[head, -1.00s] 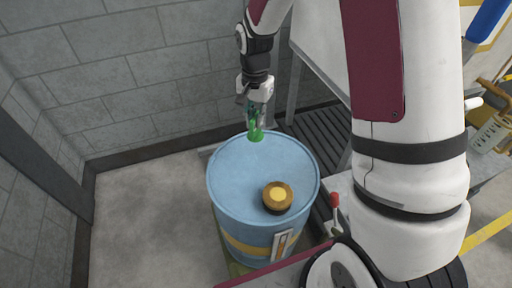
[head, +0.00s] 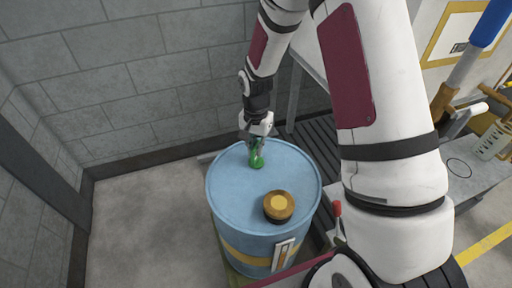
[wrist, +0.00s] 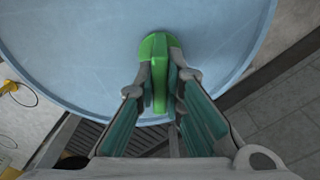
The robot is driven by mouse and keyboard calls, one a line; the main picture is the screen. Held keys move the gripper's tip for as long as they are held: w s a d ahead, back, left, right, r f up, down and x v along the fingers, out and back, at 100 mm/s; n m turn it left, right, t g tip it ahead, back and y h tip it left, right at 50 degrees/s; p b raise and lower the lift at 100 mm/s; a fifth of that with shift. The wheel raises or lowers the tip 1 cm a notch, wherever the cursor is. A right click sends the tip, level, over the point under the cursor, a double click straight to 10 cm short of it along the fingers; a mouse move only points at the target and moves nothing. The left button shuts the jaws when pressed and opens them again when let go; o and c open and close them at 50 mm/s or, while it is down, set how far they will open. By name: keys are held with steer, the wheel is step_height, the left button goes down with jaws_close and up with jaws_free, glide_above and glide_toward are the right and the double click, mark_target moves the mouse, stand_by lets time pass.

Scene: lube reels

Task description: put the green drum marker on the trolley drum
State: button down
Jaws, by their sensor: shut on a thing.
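The green drum marker (head: 257,161) is between the fingers of my gripper (head: 256,150), over the far part of the blue drum's top (head: 232,185). In the wrist view the green marker (wrist: 160,72) sits between my gripper's two fingers (wrist: 162,85), which are shut on it. The blue drum top (wrist: 90,35) fills the view behind it. The marker's base is at or very close to the drum top; I cannot tell whether it touches. The fingers hide part of the marker.
A brass-coloured cap (head: 279,206) stands on the near right part of the drum top. A red-tipped lever (head: 337,208) is right of the drum. A grey bench (head: 478,178) is at the right. Grey block walls (head: 120,80) stand behind and left.

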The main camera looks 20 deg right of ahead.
steer(key=c, duration=1.7)
jaws_free()
steer(key=shift+f, duration=0.15)
step_height(320, 180, up, 13)
steer(key=p, duration=0.1)
steer(key=shift+f+p, duration=0.2)
steer(key=shift+p, duration=0.1)
steer(key=s+r+n+t, duration=0.1)
steer(key=s+r+n, duration=0.3)
steer(key=s+r, duration=1.1)
steer(key=s+r+n+t, duration=0.1)
steer(key=s+n, duration=0.4)
steer(key=s, duration=1.2)
steer(key=shift+s+r, duration=0.15)
steer(key=shift+r, duration=0.55)
